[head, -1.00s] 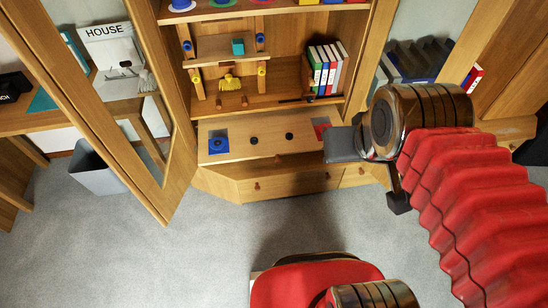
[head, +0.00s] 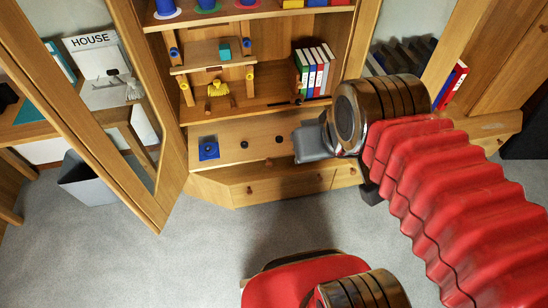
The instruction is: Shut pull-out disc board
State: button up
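The pull-out disc board (head: 230,161) is a pale wooden board sticking out of the cabinet below the lowest open shelf. A blue square with a blue disc (head: 209,148) lies at its left end, and two black knobs, a left one (head: 244,144) and a right one (head: 279,138), stand near its middle. My gripper (head: 312,143) is a grey block in front of the board's right part and hides that end. I cannot tell whether it touches the board or whether its fingers are open.
Drawers (head: 285,186) lie below the board. An open glass door (head: 110,130) stands at the left, and another door (head: 455,50) at the right. Shelves above hold binders (head: 314,70) and a small yellow toy (head: 218,89). A grey bin (head: 90,182) stands left.

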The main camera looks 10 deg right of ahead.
aim_at(241, 140)
jog(key=i, duration=0.95)
jog(key=u, duration=0.3)
jog(key=k, duration=0.7)
jog(key=u, duration=0.6)
jog(key=k, duration=0.65)
jog(key=u, duration=0.35)
jog(key=i, duration=1.25)
jog(key=z, duration=0.5)
